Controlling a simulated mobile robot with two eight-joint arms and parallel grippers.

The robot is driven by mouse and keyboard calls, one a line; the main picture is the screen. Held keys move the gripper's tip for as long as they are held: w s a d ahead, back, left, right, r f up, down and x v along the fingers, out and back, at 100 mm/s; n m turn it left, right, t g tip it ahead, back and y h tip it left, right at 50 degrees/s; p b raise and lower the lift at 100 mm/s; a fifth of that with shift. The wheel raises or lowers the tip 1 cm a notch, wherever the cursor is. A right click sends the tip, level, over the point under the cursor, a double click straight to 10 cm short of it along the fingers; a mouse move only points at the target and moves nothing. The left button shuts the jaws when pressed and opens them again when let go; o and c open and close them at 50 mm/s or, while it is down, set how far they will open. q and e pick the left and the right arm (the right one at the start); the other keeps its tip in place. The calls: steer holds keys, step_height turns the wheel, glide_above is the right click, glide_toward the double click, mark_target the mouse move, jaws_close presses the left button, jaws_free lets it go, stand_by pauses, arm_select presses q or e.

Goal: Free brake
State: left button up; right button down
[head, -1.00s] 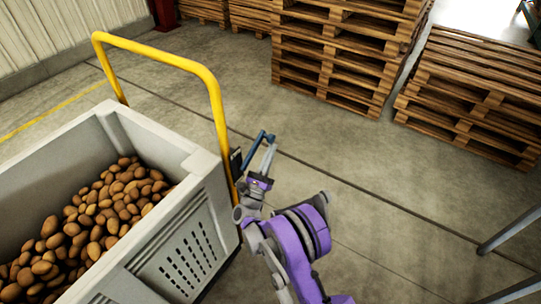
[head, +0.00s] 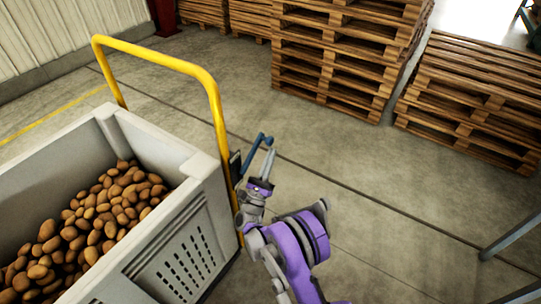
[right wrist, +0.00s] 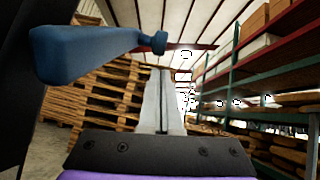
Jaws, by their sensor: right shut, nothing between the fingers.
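The brake is a blue lever (head: 254,147) on a black bracket (head: 235,165) beside the post of the yellow push handle (head: 215,110). The lever slants up, and its short end bends to the right. In the right wrist view the blue lever (right wrist: 85,52) crosses the upper left, its knobbed end just above the fingertips. My right gripper (head: 269,160) is shut and empty, pointing up just right of the lever. Its fingers (right wrist: 161,85) lie together in the wrist view. I cannot tell whether they touch the lever. My left gripper is not in view.
Pallet stacks (head: 345,60) and (head: 475,100) stand at the back. Grey metal legs (head: 510,235) are at the right edge. Concrete floor (head: 390,190) between is clear.

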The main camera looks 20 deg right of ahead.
steer(key=s+a+f+p, duration=0.1)
steer(key=s+f, duration=0.1)
steer(key=f, duration=0.3)
steer(key=s+a+f, duration=0.2)
steer(key=f, duration=0.3)
steer(key=shift+s+a+f+p, duration=0.25)
steer(key=shift+s+a+p, duration=0.05)
steer(key=shift+p, duration=0.1)
